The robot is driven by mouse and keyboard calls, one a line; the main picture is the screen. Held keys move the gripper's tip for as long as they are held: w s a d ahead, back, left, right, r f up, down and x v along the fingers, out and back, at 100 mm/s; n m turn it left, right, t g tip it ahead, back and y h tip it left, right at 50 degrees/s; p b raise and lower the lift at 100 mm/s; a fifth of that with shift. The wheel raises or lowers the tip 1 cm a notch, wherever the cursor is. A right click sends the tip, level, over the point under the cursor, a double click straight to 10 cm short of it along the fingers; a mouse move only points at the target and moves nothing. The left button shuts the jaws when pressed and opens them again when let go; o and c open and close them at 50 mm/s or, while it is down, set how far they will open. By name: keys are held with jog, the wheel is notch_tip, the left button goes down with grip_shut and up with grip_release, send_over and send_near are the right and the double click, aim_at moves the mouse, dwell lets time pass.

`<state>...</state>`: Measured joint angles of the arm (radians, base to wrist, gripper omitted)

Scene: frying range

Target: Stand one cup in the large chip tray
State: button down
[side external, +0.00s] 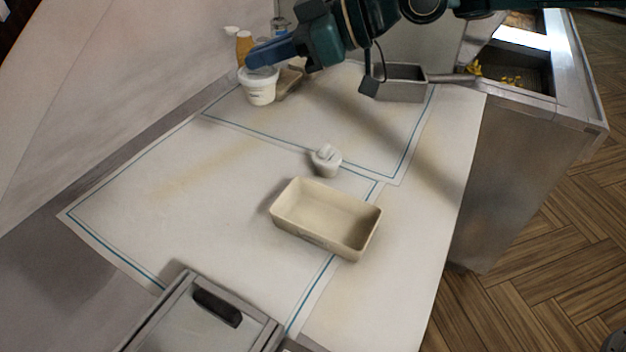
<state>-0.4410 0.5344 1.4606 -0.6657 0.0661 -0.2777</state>
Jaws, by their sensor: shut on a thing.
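The large chip tray is the beige, open rectangular tray (278,222) on the white mat, right of the middle; it looks empty. My gripper (252,64) is at the back left, its blue fingers pointing left. It is shut on a white cup (262,93) at the rim. The cup looks upright, and I cannot tell whether its base touches the counter. The fingers hide part of the cup's top.
A small white lidded-looking item (326,161) stands behind the tray. A brown holder (290,83) is beside the cup, with an orange bottle (244,46) behind. A grey metal basket (402,90) stands at the back right. The mat left of the tray is clear.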

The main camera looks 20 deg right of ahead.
jog(key=shift+s+r+m+t+h, duration=0.15)
jog(key=shift+s+m+t, duration=0.15)
jog(key=shift+s, duration=0.2)
jog(key=shift+s+r+m+t+h, duration=0.1)
jog(key=shift+s+m+t+h, duration=0.15)
jog(key=shift+s, duration=0.25)
jog(key=s+d+m+t+h, duration=0.2)
jog(key=s+d+m+t, duration=0.1)
jog(key=s, duration=0.3)
jog(key=shift+s+d+r, duration=0.15)
jog(key=shift+s+d, duration=0.05)
jog(key=shift+d, duration=0.25)
jog(key=shift+m, duration=0.25)
send_over(313, 217)
notch_tip(313, 217, down, 16)
jog(key=shift+f, duration=0.2)
jog(key=shift+f, duration=1.85)
jog(key=shift+f, duration=0.15)
